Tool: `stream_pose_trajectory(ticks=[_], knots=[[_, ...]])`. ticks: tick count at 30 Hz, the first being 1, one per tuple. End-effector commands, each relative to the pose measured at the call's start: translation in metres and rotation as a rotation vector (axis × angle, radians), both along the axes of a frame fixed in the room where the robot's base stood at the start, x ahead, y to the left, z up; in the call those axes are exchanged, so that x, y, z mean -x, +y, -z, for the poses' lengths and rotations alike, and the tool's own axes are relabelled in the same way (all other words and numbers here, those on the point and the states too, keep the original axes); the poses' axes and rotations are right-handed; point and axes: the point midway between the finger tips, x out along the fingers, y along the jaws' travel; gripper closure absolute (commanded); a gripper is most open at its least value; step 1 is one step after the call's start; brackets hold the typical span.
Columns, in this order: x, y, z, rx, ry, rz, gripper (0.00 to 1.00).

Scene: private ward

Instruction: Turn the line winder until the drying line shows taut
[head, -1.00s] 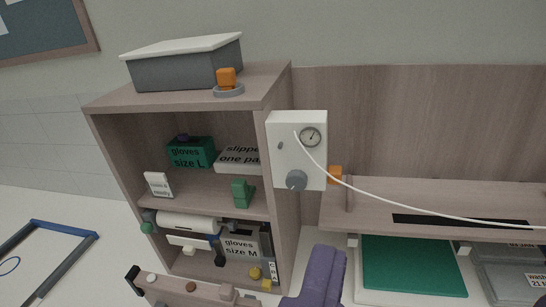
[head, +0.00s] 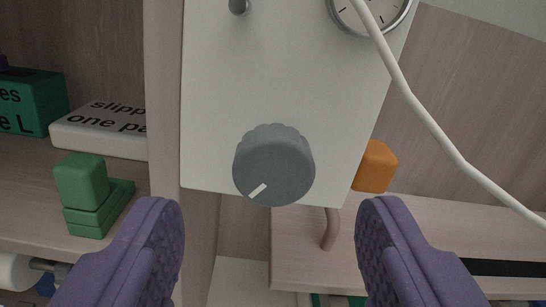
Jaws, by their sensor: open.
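The line winder is a grey ridged knob (head: 274,166) low on a white panel (head: 262,90). A white mark on the knob's face points down and left. My gripper (head: 270,230) is open, its purple fingers on either side of and below the knob, not touching it in the picture. The white drying line (head: 432,122) crosses the panel's upper right and runs down to the right in a gentle curve. A round gauge (head: 372,12) at the top edge is cut off and partly covered by the line, so its needle cannot be read.
An orange block (head: 375,166) sits beside the panel's right edge. On the left shelf are a green stepped block (head: 85,190), a white slippers box (head: 100,130) and a green gloves box (head: 32,100). A lower wooden shelf (head: 400,225) with a handle lies behind the right finger.

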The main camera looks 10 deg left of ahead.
Motion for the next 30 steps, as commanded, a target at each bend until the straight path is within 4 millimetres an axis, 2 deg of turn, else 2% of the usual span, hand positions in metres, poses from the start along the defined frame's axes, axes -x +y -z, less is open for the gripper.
stream_pose_trajectory(ticks=[3,7,17,20,24,25,30], knots=[[-0.021,0.005,0.001,0.001,0.0,0.001,0.36],[-0.037,0.009,0.0,0.0,0.0,-0.001,0.36],[-0.044,0.011,-0.001,-0.002,0.001,-0.002,0.36],[-0.044,0.011,-0.001,-0.002,0.001,-0.002,0.54],[-0.044,0.011,-0.001,-0.002,0.001,-0.002,0.86],[-0.044,0.011,-0.001,-0.002,0.001,-0.002,0.92],[-0.044,0.011,0.0,-0.011,0.003,-0.002,0.91]])
